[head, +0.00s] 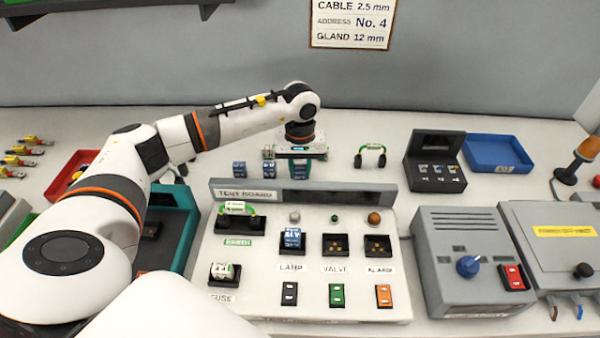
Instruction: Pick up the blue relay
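Small blue relays stand on the bench behind the test board (232,300): one blue relay (239,170) to the left, and another (268,171) just left of my gripper. My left gripper (301,172) points down behind the board's back edge, with its fingers around a blue block (300,170) that looks like another relay. The fingers and the board's raised edge partly hide it, and I cannot tell whether they press on it. One more blue relay (291,239) sits in the LAMP socket. My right gripper is not in view.
A green-and-white cable link (370,156) lies right of my gripper. A grey box with a blue knob (468,266) stands at right. A red tray (75,172) is at left, partly behind my arm.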

